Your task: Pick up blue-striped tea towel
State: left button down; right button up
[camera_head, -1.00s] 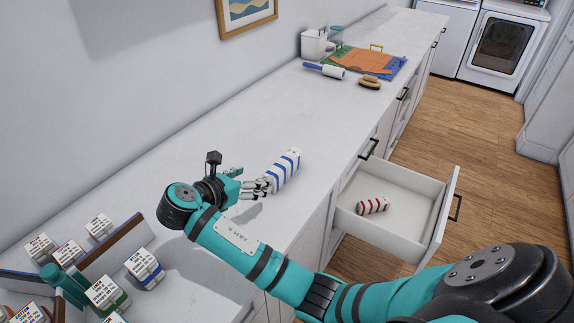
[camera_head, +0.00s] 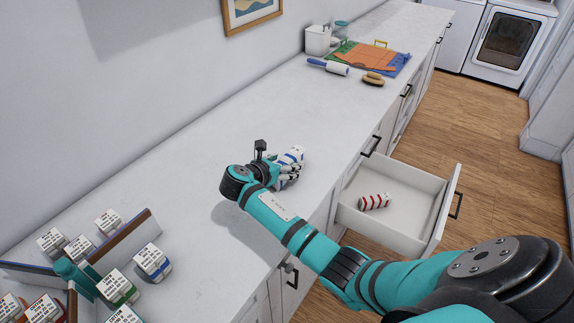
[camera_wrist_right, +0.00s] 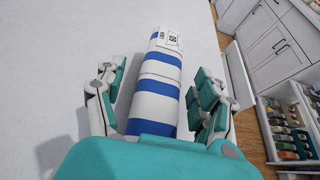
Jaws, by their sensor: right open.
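The blue-striped tea towel (camera_wrist_right: 155,92) is a white roll with blue bands and a printed label, lying on the white countertop. In the right wrist view it lies lengthwise between the open fingers of my right gripper (camera_wrist_right: 158,105), with gaps visible on both sides. In the head view my right gripper (camera_head: 283,172) and wrist cover much of the towel (camera_head: 292,155), and only its far end shows. My left gripper is not in view.
An open drawer (camera_head: 398,228) to the right holds a red-striped roll (camera_head: 374,202). A lint roller (camera_head: 328,67), a brush (camera_head: 373,79) and an orange cloth (camera_head: 366,56) lie farther back. Several labelled rolls (camera_head: 118,287) and a divider (camera_head: 125,238) are at lower left.

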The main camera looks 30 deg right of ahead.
jog(key=shift+d+f, duration=0.1)
jog(key=c, duration=1.3)
